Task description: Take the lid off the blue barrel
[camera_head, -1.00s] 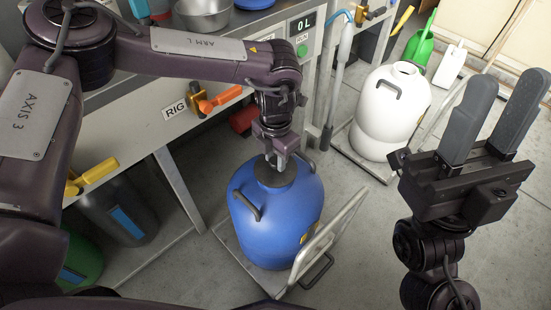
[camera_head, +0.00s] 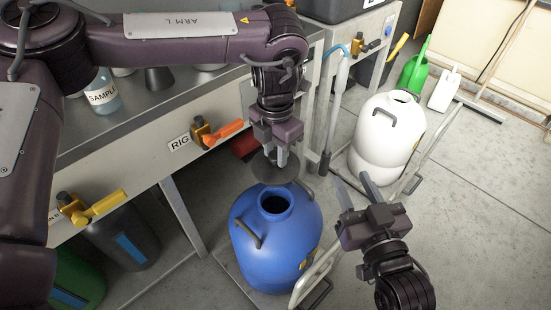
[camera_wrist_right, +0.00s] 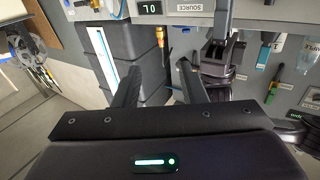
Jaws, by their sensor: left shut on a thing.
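The blue barrel (camera_head: 282,248) stands upright on a low trolley in the middle of the head view, its round mouth open and dark. The grey disc-shaped lid (camera_head: 276,172) is above and slightly behind the mouth, apart from the barrel. My left gripper (camera_head: 275,157) points down and is shut on the lid from above. My right gripper (camera_head: 360,188) is to the right of the barrel, fingers apart and empty. Its two spread fingers also show in the right wrist view (camera_wrist_right: 158,78).
A bench with a RIG label (camera_head: 180,143) and an orange-handled valve (camera_head: 222,133) runs behind the barrel. The trolley handle (camera_head: 318,270) rises at the barrel's right. A white barrel (camera_head: 388,135) and green can (camera_head: 414,70) stand further right. Floor is clear at right.

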